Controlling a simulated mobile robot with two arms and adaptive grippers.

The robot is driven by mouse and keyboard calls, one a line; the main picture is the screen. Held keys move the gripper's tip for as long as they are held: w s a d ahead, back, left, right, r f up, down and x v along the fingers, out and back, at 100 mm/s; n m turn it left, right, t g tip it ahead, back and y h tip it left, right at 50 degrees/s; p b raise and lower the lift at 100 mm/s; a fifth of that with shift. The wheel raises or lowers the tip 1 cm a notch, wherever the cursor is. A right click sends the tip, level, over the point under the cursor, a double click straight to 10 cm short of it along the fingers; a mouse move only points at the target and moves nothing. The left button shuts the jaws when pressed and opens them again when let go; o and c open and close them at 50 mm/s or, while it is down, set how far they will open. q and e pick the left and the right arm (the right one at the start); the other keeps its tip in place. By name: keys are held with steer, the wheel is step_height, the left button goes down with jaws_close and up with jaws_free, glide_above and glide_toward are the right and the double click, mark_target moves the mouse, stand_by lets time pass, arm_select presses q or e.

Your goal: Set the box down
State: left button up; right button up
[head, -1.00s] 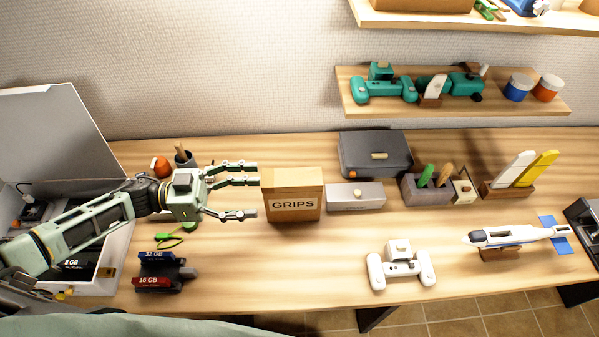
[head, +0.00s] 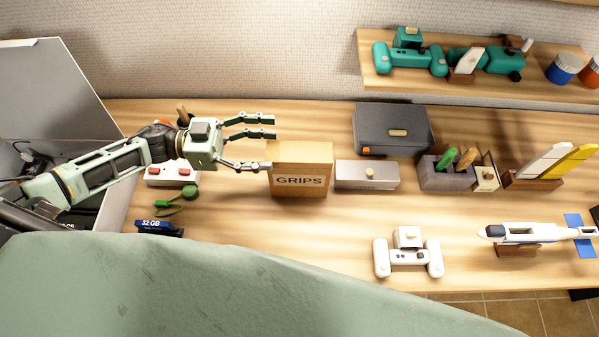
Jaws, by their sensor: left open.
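The cardboard box (head: 301,169) labelled GRIPS stands upright on the wooden workbench in the head view, near the middle. My left gripper (head: 270,143) is open, with its fingers pointing right, at the box's upper left side. The lower finger's tip overlaps the box's left edge in the picture; I cannot tell whether it touches. Nothing is held between the fingers. My right gripper is not in view.
A grey metal box (head: 366,174) stands close to the box's right, with a dark case (head: 393,129) behind. A white controller (head: 408,254) lies in front. A green part of my body covers the lower left. Bare wood (head: 250,218) lies before the box.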

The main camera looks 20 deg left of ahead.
mark_target(299, 161)
arm_select(q)
step_height(299, 161, down, 8)
steer(key=b, duration=0.7)
steer(key=p+x, duration=0.1)
steer(key=x, duration=0.1)
steer(key=p+x, duration=0.1)
steer(key=x, duration=0.1)
steer(key=w+p+x, duration=0.1)
steer(key=x, duration=0.2)
steer(key=shift+r+p, duration=0.3)
steer(key=shift+p, duration=0.05)
steer(key=shift+w+d+f, duration=0.1)
steer(key=shift+d+f, duration=0.05)
steer(key=shift+d, duration=0.2)
steer(key=c, duration=1.5)
jaws_close()
steer(key=shift+r, duration=0.2)
